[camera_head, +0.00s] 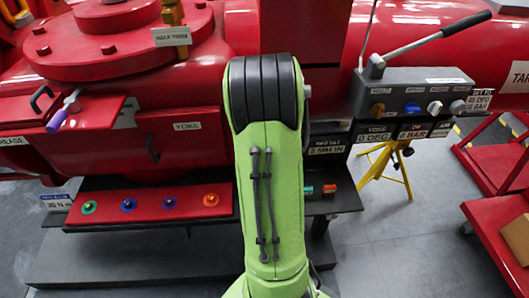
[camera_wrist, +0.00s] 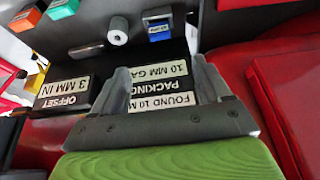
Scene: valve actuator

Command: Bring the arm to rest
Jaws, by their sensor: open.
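My green arm (camera_head: 268,170) stands bent up in the middle of the head view and hides what is behind it. My gripper is hidden there. In the wrist view my gripper (camera_wrist: 163,85) is open, its two grey fingers apart. Between and beyond the fingers is a black block with white labels (camera_wrist: 165,100) reading "FOUND 10 MM" and "PACKING". I see no object held. Whether the fingers touch the block, I cannot tell.
The red valve body (camera_head: 150,110) fills the back. A red strip with several coloured buttons (camera_head: 150,204) lies left of my arm. A grey box with a lever (camera_head: 415,92) is at the right, above a yellow stand (camera_head: 386,165). Red carts (camera_head: 500,215) stand far right.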

